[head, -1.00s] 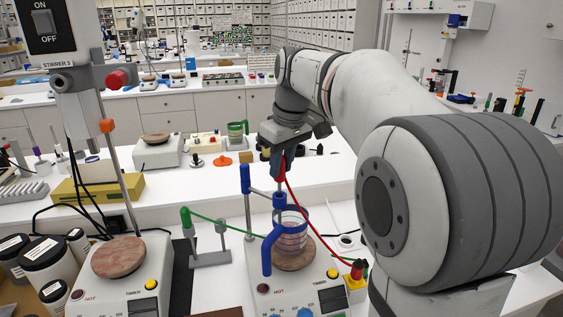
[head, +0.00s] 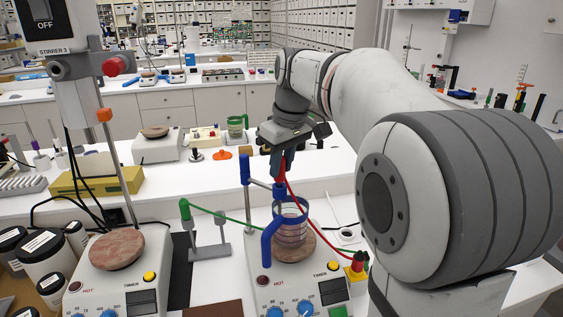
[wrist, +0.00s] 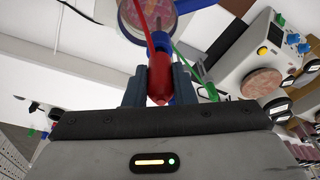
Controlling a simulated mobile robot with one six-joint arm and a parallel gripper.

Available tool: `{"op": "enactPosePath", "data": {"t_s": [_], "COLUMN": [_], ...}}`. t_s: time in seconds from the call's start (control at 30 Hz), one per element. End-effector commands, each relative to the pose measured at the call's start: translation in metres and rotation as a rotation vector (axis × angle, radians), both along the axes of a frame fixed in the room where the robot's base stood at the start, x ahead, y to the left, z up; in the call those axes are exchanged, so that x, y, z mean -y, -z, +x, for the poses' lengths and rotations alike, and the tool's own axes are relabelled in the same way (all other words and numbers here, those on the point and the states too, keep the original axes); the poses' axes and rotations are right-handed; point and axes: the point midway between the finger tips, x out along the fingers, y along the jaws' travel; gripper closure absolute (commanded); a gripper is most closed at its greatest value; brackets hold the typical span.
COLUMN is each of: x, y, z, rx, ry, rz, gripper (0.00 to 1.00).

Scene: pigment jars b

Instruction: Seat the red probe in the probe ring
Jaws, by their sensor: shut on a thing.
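My gripper (head: 277,168) is shut on the red probe and points down above the beaker. The red probe (wrist: 159,78) shows between the two fingers in the wrist view, with its red cable running up in that picture. The glass beaker (head: 291,232) with a blue handle stands on the stirrer's round plate (head: 299,246).
The upright rod with a blue top (head: 245,170) stands just left of the ring. A green probe (head: 184,209) rests on a small grey stand (head: 210,251) at the left. A second stirrer (head: 117,252) and dark-lidded jars (head: 42,254) are farther left.

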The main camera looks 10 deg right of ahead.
Motion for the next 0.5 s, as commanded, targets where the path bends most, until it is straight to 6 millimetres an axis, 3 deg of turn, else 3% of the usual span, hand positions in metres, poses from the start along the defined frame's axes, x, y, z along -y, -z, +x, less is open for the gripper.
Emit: {"op": "enactPosePath", "data": {"t_s": [0.4,0.43,0.5], "x": [-0.0001,0.0,0.0], "y": [0.0114,0.0106,0.0102], "z": [0.0001,0.0001,0.0001], "rx": [0.001,0.001,0.001], "ry": [0.0,0.0,0.0], "rz": [0.001,0.0,0.0], "gripper": [1.0,0.75,0.7]}}
